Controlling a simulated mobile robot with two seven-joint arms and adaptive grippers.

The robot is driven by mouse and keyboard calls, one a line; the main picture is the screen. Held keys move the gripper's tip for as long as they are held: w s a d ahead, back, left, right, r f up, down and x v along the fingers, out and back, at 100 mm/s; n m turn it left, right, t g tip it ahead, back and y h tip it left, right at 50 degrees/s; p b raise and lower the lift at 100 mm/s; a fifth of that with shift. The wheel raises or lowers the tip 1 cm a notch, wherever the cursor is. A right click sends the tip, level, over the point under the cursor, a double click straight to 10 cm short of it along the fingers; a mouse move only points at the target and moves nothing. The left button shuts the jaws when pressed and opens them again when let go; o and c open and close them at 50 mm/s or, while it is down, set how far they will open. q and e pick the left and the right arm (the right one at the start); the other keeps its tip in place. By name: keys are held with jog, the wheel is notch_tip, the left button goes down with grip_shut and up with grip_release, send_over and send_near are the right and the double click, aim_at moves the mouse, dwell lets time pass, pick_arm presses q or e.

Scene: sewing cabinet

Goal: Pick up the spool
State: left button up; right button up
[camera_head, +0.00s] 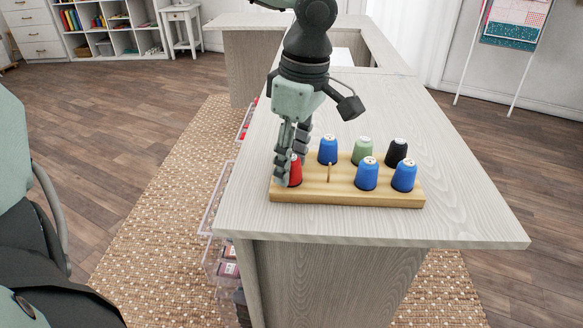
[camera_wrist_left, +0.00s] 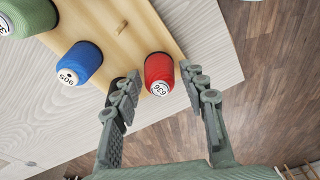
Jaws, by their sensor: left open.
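A red spool (camera_head: 295,172) stands at the front left end of a wooden spool rack (camera_head: 345,199) on the cabinet top. It also shows in the left wrist view (camera_wrist_left: 159,70), with a white numbered label on its end. My left gripper (camera_head: 290,178) is open, with its fingers around the red spool. In the left wrist view the left gripper (camera_wrist_left: 160,85) has one finger on each side of the spool, with a small gap visible at the right finger. In the head view the fingers hide part of the spool. My right gripper is not in view.
The rack also holds blue spools (camera_head: 328,150), a green spool (camera_head: 363,151) and a black spool (camera_head: 396,152). A bare wooden peg (camera_head: 330,172) stands beside the red spool. The pale cabinet top (camera_head: 460,205) is clear to the right. Clear drawers (camera_head: 222,215) stick out at its left side.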

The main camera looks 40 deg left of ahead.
pick_arm(q)
jog(key=shift+f, duration=0.25)
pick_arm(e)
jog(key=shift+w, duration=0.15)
pick_arm(q)
jog(key=shift+c, duration=0.6)
jog(key=c, duration=0.5)
jog(key=shift+r, duration=0.1)
jog(key=shift+r, duration=0.55)
notch_tip(320, 180, up, 27)
jog(key=shift+f+p, duration=0.1)
jog(key=shift+p, duration=0.7)
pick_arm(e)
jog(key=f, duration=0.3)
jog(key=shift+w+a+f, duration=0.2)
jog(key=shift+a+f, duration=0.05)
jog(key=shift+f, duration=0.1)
